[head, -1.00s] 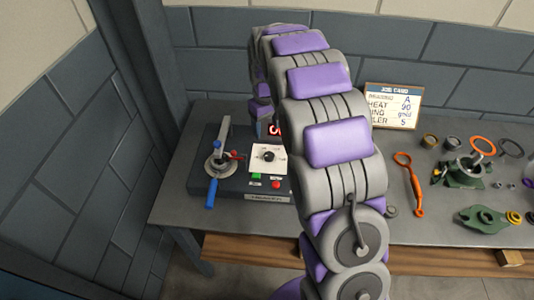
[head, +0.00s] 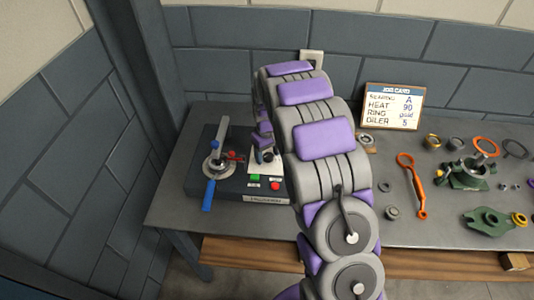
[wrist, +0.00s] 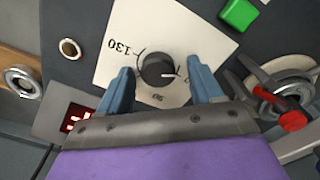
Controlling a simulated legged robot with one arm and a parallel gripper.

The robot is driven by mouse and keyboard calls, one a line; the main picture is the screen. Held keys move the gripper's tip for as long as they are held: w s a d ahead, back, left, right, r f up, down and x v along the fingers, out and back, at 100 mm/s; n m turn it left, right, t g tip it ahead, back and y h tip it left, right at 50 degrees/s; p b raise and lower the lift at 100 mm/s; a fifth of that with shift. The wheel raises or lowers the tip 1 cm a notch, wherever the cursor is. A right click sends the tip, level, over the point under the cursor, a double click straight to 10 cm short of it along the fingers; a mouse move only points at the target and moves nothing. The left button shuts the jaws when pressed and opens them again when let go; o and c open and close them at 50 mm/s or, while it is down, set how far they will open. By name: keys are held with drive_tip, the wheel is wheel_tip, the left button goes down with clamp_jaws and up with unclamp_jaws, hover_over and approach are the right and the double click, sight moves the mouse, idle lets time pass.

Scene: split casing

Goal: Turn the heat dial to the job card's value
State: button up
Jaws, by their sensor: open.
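The heat dial (wrist: 157,70) is a black round knob with a white pointer mark, set on a white plate (wrist: 108,78). In the wrist view its mark points right, towards the right finger; "130" is printed at the left and a smaller number below is hard to read. My gripper (wrist: 158,66) is open, with one blue finger on each side of the knob; I cannot tell whether they touch it. In the head view my gripper (head: 264,152) hides the dial. The job card (head: 393,107) leans by the wall and reads HEAT 90.
A red display (wrist: 78,121) is partly covered by my gripper. An orange tool (head: 413,187) and green casing parts (head: 494,220) lie at the right.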

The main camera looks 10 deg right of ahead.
drive_tip(key=shift+d, duration=0.3)
drive_tip(key=shift+c, duration=1.1)
drive_tip(key=shift+a, duration=0.25)
drive_tip(key=c, duration=0.9)
drive_tip(key=shift+o, duration=0.2)
